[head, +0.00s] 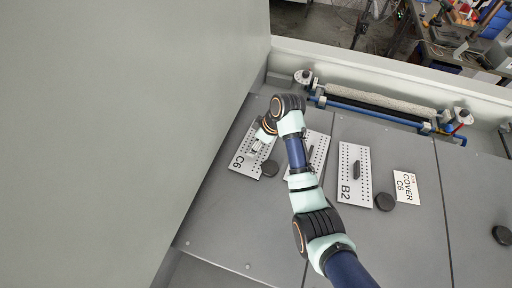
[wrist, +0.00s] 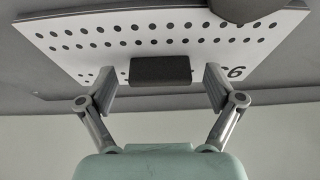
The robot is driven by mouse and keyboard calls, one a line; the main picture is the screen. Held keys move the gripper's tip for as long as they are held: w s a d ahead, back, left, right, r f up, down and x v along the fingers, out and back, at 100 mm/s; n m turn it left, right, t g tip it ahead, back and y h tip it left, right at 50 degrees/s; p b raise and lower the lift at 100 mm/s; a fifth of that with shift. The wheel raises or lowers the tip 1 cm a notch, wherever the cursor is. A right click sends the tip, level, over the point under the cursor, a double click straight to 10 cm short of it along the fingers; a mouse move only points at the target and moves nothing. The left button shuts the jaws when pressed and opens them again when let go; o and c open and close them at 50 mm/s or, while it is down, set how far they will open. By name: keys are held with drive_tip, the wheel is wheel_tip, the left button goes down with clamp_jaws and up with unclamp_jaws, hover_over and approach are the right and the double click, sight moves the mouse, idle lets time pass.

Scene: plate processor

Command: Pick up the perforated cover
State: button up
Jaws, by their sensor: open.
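The white perforated cover marked C6 (head: 241,163) lies on the grey panel at the left in the head view. Its row of holes and a "6" show in the wrist view, where the cover (wrist: 92,48) fills the top. A dark block handle (wrist: 160,70) stands out from the cover. My gripper (wrist: 160,88) is open, with one finger on each side of the handle and a visible gap to each. In the head view my gripper (head: 255,147) is over the C6 cover and hides part of it, including most of the handle.
A second perforated cover (head: 318,150) lies partly behind my arm. The B2 cover (head: 347,190) lies right of it, beside a card reading "COVER C6" (head: 406,188). Round black knobs stand near the covers (head: 270,169), (head: 384,202). A roller with blue pipes (head: 380,103) runs along the back; a grey wall (head: 120,110) rises at left.

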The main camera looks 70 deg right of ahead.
drive_tip(key=c, duration=1.4)
wheel_tip(320, 180, up, 20)
drive_tip(key=p, duration=0.9)
